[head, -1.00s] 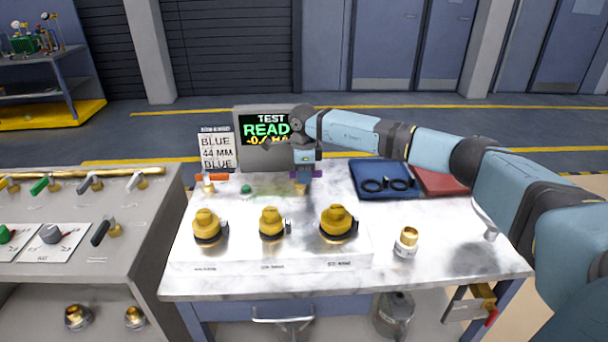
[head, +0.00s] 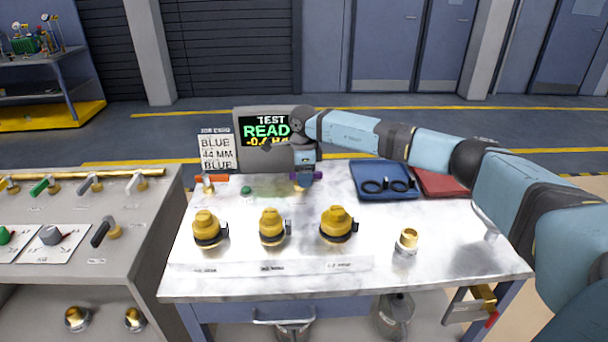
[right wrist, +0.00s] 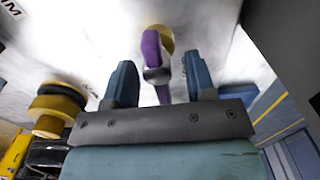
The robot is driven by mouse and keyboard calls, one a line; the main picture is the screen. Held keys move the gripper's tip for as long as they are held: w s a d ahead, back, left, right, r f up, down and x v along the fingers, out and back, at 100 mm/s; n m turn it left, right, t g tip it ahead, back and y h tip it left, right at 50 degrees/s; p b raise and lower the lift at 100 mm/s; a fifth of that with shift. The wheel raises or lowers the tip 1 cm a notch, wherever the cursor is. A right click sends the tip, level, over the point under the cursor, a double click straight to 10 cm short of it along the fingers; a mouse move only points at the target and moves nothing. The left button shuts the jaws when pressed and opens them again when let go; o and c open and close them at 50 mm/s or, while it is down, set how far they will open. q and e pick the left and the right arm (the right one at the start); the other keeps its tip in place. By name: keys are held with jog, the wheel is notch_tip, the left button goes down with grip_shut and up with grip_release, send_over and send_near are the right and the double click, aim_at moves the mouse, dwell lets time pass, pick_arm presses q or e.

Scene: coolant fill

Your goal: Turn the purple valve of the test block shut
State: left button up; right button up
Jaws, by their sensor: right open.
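The purple valve handle (right wrist: 153,50) shows in the right wrist view, on a brass body (right wrist: 163,34). In the head view only small parts of the purple handle (head: 316,175) show beside my right gripper. My right gripper (head: 304,180) points down over the valve at the back of the marble-topped table. In the right wrist view my right gripper (right wrist: 157,75) is open, with one finger on each side of the purple handle. The handle looks lengthwise between the fingers; I cannot tell if either finger touches it. My left gripper is not in view.
A test display (head: 265,135) and a card (head: 216,150) stand behind the valve. An orange-handled valve (head: 211,178) and a green button (head: 246,190) are to its left. Yellow caps (head: 271,226) stand in front. A blue tray (head: 384,181) lies to the right.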

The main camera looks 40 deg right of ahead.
notch_tip(320, 180, up, 14)
dwell(0.4)
jog(key=shift+f, duration=0.15)
dwell(0.3)
